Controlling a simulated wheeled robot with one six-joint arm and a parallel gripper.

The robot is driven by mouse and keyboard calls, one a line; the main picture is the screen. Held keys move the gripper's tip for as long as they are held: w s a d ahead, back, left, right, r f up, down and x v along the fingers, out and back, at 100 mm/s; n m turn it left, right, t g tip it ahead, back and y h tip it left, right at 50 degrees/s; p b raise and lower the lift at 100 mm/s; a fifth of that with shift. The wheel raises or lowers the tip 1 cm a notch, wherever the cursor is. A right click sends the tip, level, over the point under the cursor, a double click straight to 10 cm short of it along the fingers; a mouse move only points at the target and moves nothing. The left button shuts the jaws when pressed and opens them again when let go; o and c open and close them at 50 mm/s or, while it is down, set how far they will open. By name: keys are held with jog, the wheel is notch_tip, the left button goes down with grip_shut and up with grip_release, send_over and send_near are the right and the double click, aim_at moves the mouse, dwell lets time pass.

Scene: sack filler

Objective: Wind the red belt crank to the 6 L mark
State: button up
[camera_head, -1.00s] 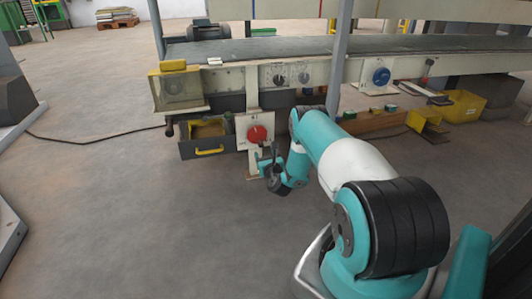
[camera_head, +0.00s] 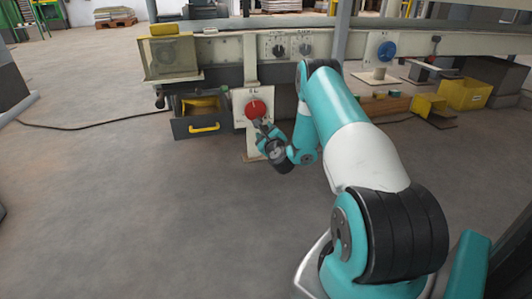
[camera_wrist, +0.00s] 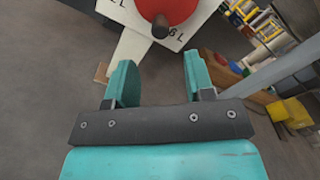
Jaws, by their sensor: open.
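The red belt crank (camera_head: 255,109) is a round red disc on a white plate (camera_head: 240,93) below the conveyor. In the wrist view the red crank (camera_wrist: 168,8) shows at the top, cut off by the frame edge, with a dark round knob (camera_wrist: 160,26) standing out from it. Black "L" marks lie on the plate to its left and lower right; their numbers are partly hidden. My gripper (camera_wrist: 156,75) is open and empty, with its two teal fingers below the knob in the picture and apart from it. In the head view my gripper (camera_head: 262,131) is just below the crank.
An open drawer with a yellow handle (camera_head: 205,128) is left of the crank. Two dark dials (camera_head: 292,50) and a blue disc (camera_head: 387,51) sit along the conveyor frame. A yellow bin (camera_head: 464,94) stands at the right. The floor in front is clear.

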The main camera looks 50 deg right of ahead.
jog(key=shift+n, duration=0.8)
jog(key=shift+p+x, duration=2.35)
jog(key=shift+x, duration=2.3)
grip_shut()
